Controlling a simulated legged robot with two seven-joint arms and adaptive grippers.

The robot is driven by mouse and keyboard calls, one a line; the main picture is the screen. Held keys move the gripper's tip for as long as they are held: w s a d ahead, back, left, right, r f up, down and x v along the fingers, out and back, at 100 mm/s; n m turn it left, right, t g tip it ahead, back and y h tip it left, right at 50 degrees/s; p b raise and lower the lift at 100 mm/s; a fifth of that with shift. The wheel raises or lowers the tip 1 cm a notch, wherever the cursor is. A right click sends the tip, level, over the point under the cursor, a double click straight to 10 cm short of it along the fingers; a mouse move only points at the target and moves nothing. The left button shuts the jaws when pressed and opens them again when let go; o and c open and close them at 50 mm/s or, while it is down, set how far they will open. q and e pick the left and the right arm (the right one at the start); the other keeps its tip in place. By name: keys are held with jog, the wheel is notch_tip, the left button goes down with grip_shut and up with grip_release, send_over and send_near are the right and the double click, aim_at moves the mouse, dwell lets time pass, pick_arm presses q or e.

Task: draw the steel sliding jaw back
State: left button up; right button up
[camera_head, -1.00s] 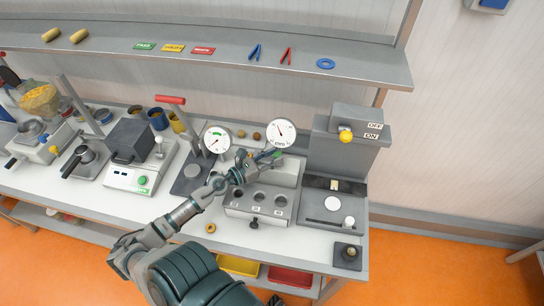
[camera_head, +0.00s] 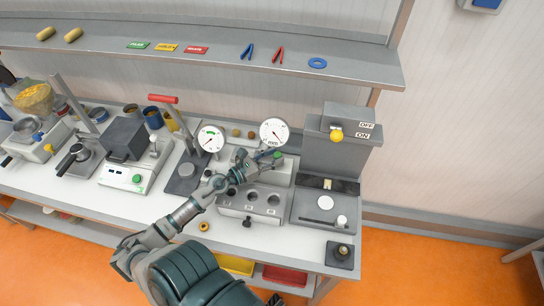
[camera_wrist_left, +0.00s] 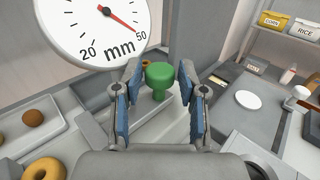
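A green knob (camera_wrist_left: 160,82) stands on a light grey steel piece (camera_wrist_left: 150,118), which I take to be the sliding jaw, below a round dial marked in mm (camera_wrist_left: 95,28). The dial's red needle points near 50. My left gripper (camera_wrist_left: 162,92) is open, its two blue-padded fingers on either side of the knob with a visible gap at each side. In the head view the left gripper (camera_head: 264,158) is at the knob (camera_head: 277,155), just below the dial (camera_head: 273,131), and partly hides the jaw. My right gripper is not in view.
A grey block with round holes (camera_head: 250,203) stands just in front. A second dial (camera_head: 210,139) and a red-handled lever (camera_head: 163,99) stand to the left. A shelf (camera_head: 220,55) runs above.

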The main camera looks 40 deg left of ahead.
pick_arm(q)
jog(key=shift+a, duration=0.1)
jog(key=shift+d, duration=0.45)
jog(key=shift+s, duration=0.25)
jog(key=v, duration=1)
jog(key=shift+s+a, duration=0.1)
jog(key=shift+a, duration=0.15)
jog(key=shift+s, duration=0.6)
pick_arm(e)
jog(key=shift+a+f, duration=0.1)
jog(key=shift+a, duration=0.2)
